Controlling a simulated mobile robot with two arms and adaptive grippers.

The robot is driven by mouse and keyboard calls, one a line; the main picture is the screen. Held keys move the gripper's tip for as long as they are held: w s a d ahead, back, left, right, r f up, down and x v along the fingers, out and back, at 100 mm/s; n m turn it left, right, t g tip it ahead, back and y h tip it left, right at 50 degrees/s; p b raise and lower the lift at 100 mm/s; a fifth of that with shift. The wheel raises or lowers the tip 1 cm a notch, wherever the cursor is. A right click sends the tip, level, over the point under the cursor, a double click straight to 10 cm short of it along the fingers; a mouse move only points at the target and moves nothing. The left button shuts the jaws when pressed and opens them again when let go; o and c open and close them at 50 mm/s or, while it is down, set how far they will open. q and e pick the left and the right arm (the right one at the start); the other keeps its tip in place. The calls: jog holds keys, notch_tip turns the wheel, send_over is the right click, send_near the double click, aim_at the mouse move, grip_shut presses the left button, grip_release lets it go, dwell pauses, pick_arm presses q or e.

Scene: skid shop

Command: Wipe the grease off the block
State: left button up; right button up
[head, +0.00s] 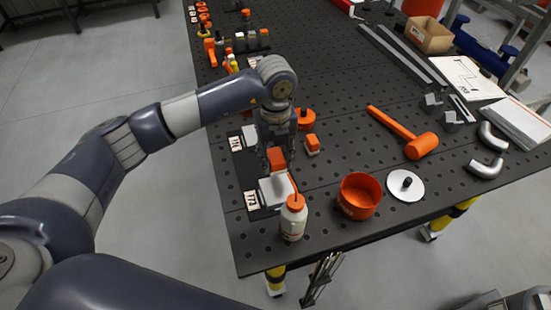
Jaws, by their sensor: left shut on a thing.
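A pale grey block (272,190) sits near the front left edge of the dark perforated table, by a label reading 172. My left gripper (276,150) points down just behind and above it, shut on a small orange piece (278,160). The orange piece is at the block's far edge; I cannot tell whether they touch. Grease on the block cannot be made out. A white bottle (293,220) with an orange cap and spout stands in front of the block.
An orange cup (358,195), a white disc (405,186) with a black knob and an orange mallet (407,135) lie to the right. A small orange piece (312,145) is right of the gripper. Metal elbows (487,167) are at the far right. The mid-table is mostly clear.

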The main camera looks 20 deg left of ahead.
pick_arm(q)
jog(key=shift+r, duration=0.5)
jog(key=shift+r+p, duration=0.85)
jog(key=shift+r, duration=0.65)
